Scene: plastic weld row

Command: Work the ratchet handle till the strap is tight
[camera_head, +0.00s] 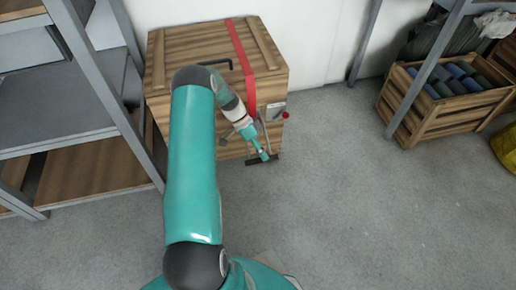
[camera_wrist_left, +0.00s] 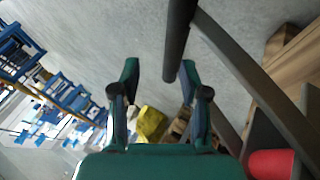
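A wooden crate (camera_head: 165,75) stands by the wall with a red strap (camera_head: 241,50) over its lid and front. A grey ratchet (camera_head: 275,108) sits on its front. The ratchet handle's dark grip bar (camera_head: 273,159) hangs low in front of the crate; in the wrist view it is a black cylinder (camera_wrist_left: 181,35) on a grey lever (camera_wrist_left: 245,75). My left gripper (camera_head: 264,157) is at the grip. In the wrist view its fingers (camera_wrist_left: 159,72) are apart, with the bar's end between them, nearer the right finger. My right gripper is not in view.
A grey metal shelf (camera_head: 60,90) stands left of the crate. A slatted crate with dark rolls (camera_head: 440,118) stands by another rack at the right, near a yellow bag (camera_head: 506,148). The grey floor (camera_head: 360,200) between is clear.

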